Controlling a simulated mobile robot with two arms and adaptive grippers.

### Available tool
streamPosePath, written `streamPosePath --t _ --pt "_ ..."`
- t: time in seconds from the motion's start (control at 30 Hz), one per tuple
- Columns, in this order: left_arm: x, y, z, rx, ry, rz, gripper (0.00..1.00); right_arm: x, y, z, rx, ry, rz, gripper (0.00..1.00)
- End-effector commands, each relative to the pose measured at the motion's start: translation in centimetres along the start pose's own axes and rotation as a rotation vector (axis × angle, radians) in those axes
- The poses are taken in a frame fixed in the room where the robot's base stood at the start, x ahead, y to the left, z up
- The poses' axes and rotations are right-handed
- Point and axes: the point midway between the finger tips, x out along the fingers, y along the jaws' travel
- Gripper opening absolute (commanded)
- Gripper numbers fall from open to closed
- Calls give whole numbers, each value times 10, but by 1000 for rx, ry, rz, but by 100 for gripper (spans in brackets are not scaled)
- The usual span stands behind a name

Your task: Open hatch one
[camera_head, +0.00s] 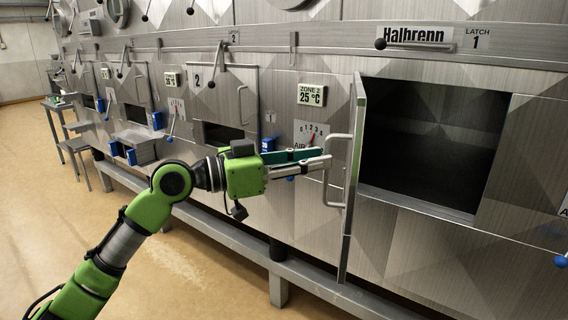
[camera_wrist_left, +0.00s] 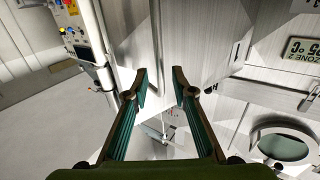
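Hatch one's door (camera_head: 352,190) is a steel panel swung wide open, seen nearly edge-on in the head view. Its opening (camera_head: 430,145) is dark and uncovered. A pale bar handle (camera_head: 331,170) is on the door's left face. My left gripper (camera_head: 326,158) is at the handle's upper part in the head view. In the left wrist view its two fingers (camera_wrist_left: 162,88) stand apart with a gap between the tips. I cannot tell whether they touch the handle. The latch 1 lever (camera_head: 400,44) lies about level above the opening. My right gripper is not in view.
Hatch 2 (camera_head: 222,100) is left along the steel wall, with its own handle and lever. A zone 2 display (camera_head: 311,95) and an air dial (camera_head: 309,133) are behind my gripper. A low steel rail (camera_head: 245,240) runs along the wall base.

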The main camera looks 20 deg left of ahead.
Motion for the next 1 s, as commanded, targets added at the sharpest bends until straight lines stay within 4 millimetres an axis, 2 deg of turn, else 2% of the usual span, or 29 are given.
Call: streamPosePath --t 0.03,0.2,0.4,0.57,0.83,0.9,0.93,1.0 --pt "-12 -1 2 1 -4 -3 24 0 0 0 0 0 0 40" --pt "-50 -1 3 -1 -6 -3 24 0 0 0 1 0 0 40" --pt "-77 0 2 -2 -4 0 24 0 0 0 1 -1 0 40" --pt "-85 1 1 1 -3 1 24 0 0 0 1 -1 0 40" --pt "-86 1 1 1 -3 2 24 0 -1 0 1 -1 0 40" --pt "-86 1 1 1 -3 1 6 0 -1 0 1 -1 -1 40" --pt "-86 1 1 1 -3 1 0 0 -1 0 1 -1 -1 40" --pt "-86 0 1 0 -3 1 0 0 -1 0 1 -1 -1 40"
